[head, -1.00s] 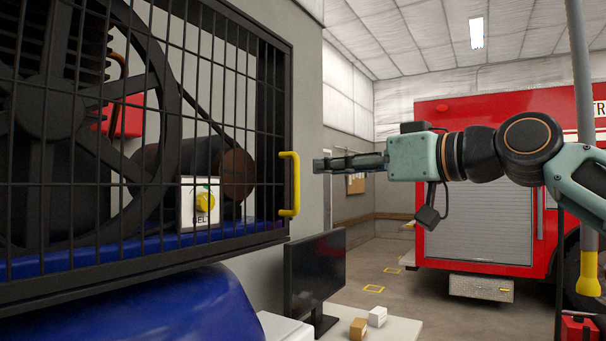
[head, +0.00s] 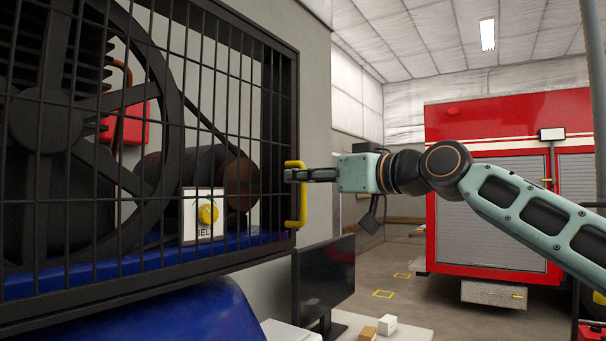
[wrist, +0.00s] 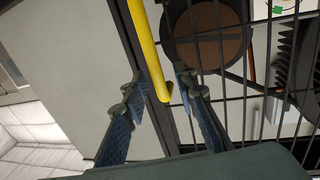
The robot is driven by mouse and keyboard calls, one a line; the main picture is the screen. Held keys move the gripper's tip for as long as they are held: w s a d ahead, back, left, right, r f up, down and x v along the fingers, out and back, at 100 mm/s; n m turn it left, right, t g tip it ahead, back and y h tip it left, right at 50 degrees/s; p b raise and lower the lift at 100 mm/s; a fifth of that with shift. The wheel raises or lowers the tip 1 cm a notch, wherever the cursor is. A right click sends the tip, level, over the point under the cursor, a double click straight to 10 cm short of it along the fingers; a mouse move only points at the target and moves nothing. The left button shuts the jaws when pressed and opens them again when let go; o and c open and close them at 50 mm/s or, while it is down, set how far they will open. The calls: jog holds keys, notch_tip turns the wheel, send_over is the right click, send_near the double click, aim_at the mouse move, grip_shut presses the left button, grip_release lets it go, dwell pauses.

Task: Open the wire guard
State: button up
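The wire guard (head: 293,110) is a black-framed mesh panel at the left in the head view, standing closed across the machine. Its yellow handle (head: 302,208) is an upright bar on the guard's right edge. My gripper (head: 290,174) is at the upper part of this handle, coming from the right. In the wrist view, the handle (wrist: 149,50) runs between the two fingers of my gripper (wrist: 158,90). The fingers are spread, with a gap on each side of the bar. I cannot tell whether either finger touches the guard.
A monitor (head: 325,280) and small boxes (head: 387,324) stand below my gripper. A red truck (head: 500,225) is at the right. Floor between is open.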

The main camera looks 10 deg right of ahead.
jog(key=shift+w+a, duration=0.15)
jog(key=shift+w, duration=0.15)
jog(key=shift+c, duration=0.4)
grip_shut()
